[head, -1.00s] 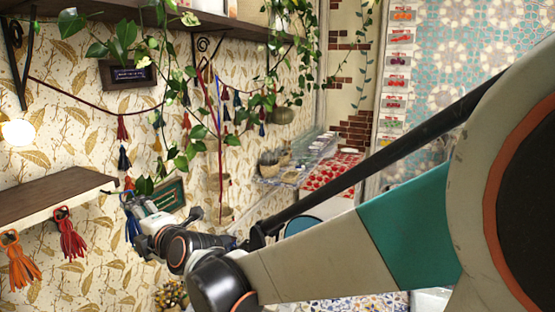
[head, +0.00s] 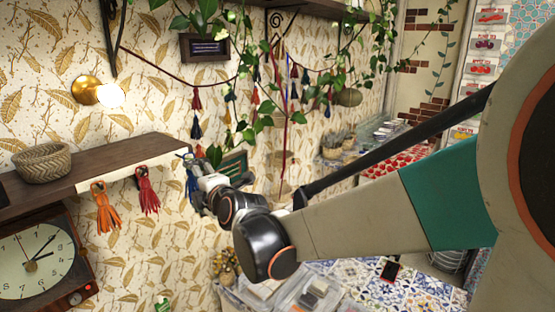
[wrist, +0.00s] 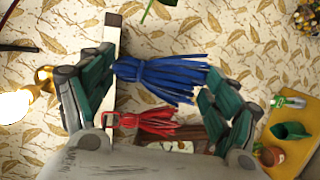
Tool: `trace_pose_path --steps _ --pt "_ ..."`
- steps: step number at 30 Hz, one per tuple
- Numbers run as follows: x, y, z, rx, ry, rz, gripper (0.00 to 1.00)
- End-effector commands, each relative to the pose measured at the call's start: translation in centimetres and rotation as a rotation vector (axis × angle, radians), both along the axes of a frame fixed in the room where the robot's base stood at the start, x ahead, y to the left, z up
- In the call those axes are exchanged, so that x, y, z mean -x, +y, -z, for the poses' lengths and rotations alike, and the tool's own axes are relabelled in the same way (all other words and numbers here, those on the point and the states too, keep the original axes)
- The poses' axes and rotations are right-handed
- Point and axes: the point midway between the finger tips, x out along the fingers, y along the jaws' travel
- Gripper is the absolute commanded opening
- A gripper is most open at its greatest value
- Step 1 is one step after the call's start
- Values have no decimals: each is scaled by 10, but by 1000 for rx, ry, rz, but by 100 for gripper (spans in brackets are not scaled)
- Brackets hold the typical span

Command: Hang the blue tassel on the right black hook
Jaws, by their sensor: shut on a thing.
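The blue tassel (wrist: 160,77) lies across my gripper (wrist: 155,90) in the wrist view. The left finger meets its head and the right finger is at its strands. In the head view my gripper (head: 197,172) is at the right end of the wooden shelf (head: 105,163), with the blue tassel (head: 189,182) partly hidden by it. A red tassel (head: 147,192) and an orange tassel (head: 104,210) hang from the pale front edge of the shelf, to the left. The red tassel (wrist: 147,122) also shows below the blue one in the wrist view. I cannot make out the right black hook.
A woven basket (head: 42,163) stands on the shelf, and a clock (head: 42,262) is below it. A lit wall lamp (head: 108,95) is above the shelf. Leafy vines (head: 260,110) and a string of small tassels hang to the right.

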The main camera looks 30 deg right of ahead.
Motion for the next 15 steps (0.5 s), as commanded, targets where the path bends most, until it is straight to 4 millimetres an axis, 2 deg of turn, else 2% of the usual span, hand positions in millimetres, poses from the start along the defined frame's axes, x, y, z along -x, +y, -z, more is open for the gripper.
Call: trace_pose_path --steps 15 --pt "-25 10 2 1 -1 -2 60"
